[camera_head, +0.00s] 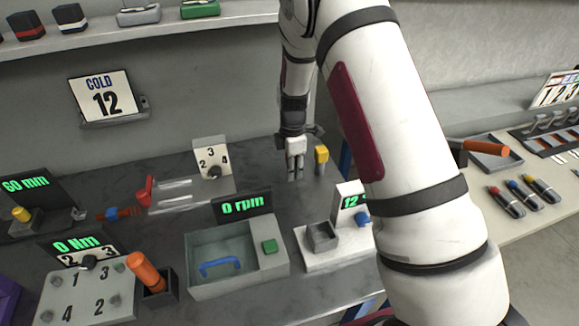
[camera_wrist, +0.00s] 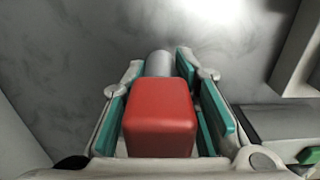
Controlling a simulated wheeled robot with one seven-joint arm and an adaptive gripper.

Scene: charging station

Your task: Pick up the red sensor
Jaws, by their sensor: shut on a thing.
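The red sensor (camera_wrist: 160,118) is a red block with rounded edges and a grey cylinder at its far end. In the wrist view it sits between the teal pads of my gripper (camera_wrist: 160,66), which is shut on it. In the head view my gripper (camera_head: 295,168) points down over the back middle of the grey bench. I cannot make out the red sensor there; the gripper seems to hide it. How far the sensor is from the bench top is hard to tell.
A yellow-topped part (camera_head: 321,155) stands just right of my gripper. A dial block (camera_head: 211,157) is to its left. In front are the 0 rpm display (camera_head: 242,207), a grey box with a blue handle (camera_head: 220,267) and a white station (camera_head: 335,250). A shelf (camera_head: 150,34) runs above.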

